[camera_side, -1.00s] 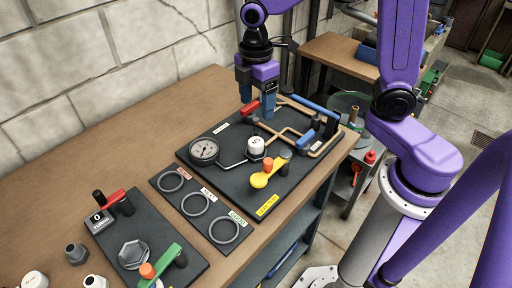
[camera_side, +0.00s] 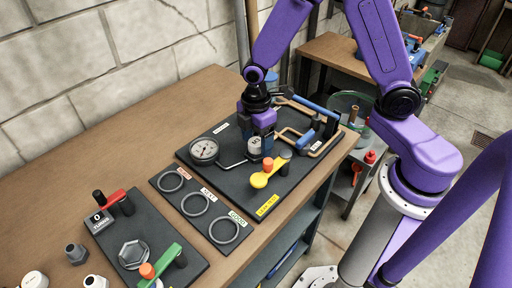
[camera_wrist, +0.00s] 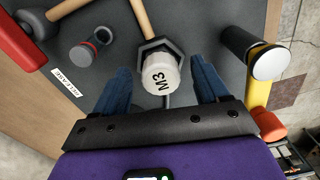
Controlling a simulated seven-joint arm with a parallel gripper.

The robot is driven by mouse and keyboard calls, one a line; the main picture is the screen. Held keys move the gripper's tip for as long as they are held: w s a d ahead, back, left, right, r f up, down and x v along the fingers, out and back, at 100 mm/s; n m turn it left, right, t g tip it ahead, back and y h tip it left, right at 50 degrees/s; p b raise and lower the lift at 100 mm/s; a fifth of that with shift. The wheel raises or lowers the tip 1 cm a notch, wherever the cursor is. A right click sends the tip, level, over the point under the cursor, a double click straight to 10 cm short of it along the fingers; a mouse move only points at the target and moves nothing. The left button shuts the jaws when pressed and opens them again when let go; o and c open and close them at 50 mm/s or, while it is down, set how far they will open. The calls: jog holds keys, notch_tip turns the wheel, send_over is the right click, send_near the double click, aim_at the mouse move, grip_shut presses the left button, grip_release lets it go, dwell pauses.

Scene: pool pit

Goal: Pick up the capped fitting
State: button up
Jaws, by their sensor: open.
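The capped fitting (camera_wrist: 161,74) has a white round cap marked M3 on a dark hexagonal base. In the wrist view it lies between the two blue fingers of my gripper (camera_wrist: 161,65), with a gap on each side. In the side view the white cap of the fitting (camera_side: 254,148) shows beside the fingers, partly hidden by them. My gripper (camera_side: 262,138) is open, low over the dark panel (camera_side: 225,180), and holds nothing.
A pressure gauge (camera_side: 204,151) stands left of the fitting. A yellow lever with an orange knob (camera_side: 262,178) is close in front. A blue-handled valve (camera_side: 312,113) and copper pipes lie behind to the right. Three rings lie on a plate (camera_side: 203,205) at the left.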

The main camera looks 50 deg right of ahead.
jog(key=shift+f, duration=0.45)
jog(key=c, duration=1.2)
jog(key=shift+r, duration=0.1)
jog(key=shift+r, duration=0.45)
notch_tip(320, 180, up, 2)
jog(key=shift+r, duration=0.1)
jog(key=s+d+r, duration=0.1)
jog(key=s+r, duration=0.2)
jog(key=s, duration=0.1)
jog(key=s+d+r, duration=0.1)
jog(key=s+r, duration=0.2)
jog(key=s, duration=0.2)
jog(key=s+d+r, duration=0.1)
jog(key=s+r, duration=0.2)
jog(key=s, duration=0.1)
jog(key=shift+s+d+r, duration=0.2)
jog(key=shift+s+r, duration=0.1)
jog(key=shift+r, duration=0.1)
